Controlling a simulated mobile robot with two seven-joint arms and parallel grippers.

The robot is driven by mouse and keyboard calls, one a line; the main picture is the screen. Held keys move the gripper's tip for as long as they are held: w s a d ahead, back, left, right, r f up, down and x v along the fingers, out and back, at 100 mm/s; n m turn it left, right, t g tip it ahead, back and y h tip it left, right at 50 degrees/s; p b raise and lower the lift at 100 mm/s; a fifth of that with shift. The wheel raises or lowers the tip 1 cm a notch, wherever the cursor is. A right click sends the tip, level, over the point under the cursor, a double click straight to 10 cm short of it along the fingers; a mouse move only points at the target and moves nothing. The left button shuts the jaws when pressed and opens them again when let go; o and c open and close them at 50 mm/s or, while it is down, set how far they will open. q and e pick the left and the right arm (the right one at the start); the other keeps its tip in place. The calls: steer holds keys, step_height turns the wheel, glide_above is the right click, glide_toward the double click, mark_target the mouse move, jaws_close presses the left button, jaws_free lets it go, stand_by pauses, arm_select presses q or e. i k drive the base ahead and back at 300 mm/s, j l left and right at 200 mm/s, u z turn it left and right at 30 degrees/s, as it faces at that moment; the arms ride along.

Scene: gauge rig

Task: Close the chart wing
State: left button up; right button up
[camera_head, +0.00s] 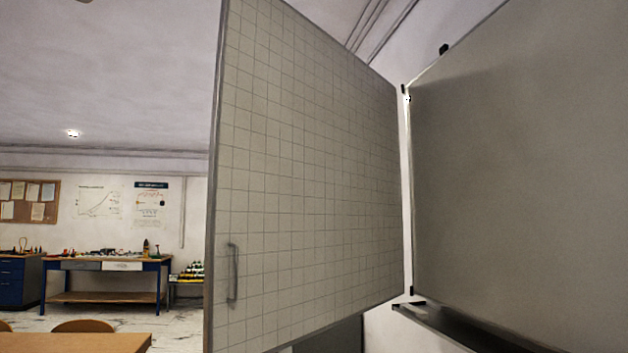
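The chart wing (310,170) is a tall pale panel with a printed grid. It stands swung open at an angle from the grey board (520,180) on the right, joined along its right edge near the hinges (407,97). A vertical bar handle (233,272) sits low near the wing's free left edge. Neither of my grippers shows in the head view, and nothing is seen touching the wing or its handle.
A ledge (450,325) runs under the grey board. A wooden table (85,343) with chairs (83,326) is at the lower left. A blue workbench (108,264) with small items stands against the far wall. Floor shows between the table and workbench.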

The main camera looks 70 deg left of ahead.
mark_target(304, 228)
steer(key=u, duration=1.9)
